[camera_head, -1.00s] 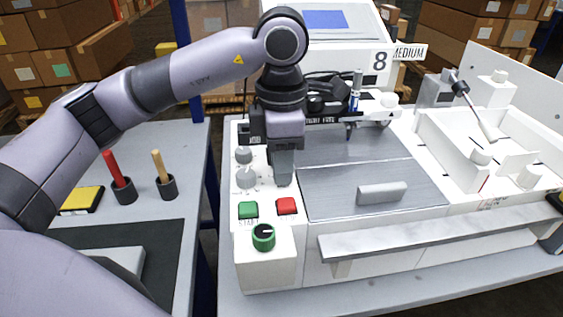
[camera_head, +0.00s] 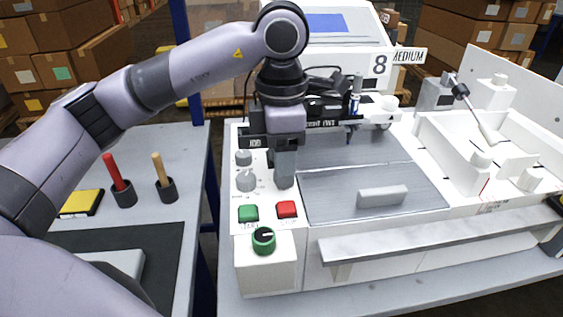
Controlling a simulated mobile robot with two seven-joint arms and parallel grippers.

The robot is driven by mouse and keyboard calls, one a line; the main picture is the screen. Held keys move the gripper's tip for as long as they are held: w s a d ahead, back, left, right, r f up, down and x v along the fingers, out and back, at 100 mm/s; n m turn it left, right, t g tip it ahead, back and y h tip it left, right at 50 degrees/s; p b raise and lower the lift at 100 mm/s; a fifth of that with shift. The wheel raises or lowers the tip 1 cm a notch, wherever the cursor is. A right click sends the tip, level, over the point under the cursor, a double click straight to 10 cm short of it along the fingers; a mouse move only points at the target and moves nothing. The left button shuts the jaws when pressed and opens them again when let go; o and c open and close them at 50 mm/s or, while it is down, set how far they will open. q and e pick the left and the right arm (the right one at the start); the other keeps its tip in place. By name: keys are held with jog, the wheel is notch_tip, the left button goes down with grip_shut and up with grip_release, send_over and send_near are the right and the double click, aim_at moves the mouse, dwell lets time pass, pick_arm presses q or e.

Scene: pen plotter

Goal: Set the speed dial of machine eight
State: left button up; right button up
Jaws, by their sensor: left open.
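Machine eight (camera_head: 365,245) is a white pen plotter with an "8" sign (camera_head: 380,64) and a "MEDIUM" label (camera_head: 409,54) at its back. Two grey dials stand one above the other on its left panel: an upper dial (camera_head: 243,158) and a lower dial (camera_head: 246,180). Their labels are too small to read or are partly hidden. My left gripper (camera_head: 285,180) points down over the panel, just right of the dials and apart from them in the picture. It is open, though its fingers overlap from this side. My right gripper is not in view.
A green start button (camera_head: 248,213), a red button (camera_head: 287,209) and a green knob (camera_head: 263,240) sit in front of the dials. A lid with a handle (camera_head: 382,196) lies right of the gripper. The left table holds a red stick (camera_head: 113,172) and a wooden stick (camera_head: 159,168) in holders.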

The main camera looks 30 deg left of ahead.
pick_arm(q)
notch_tip(320, 180, up, 6)
jog(key=shift+r, duration=0.1)
dwell(0.7)
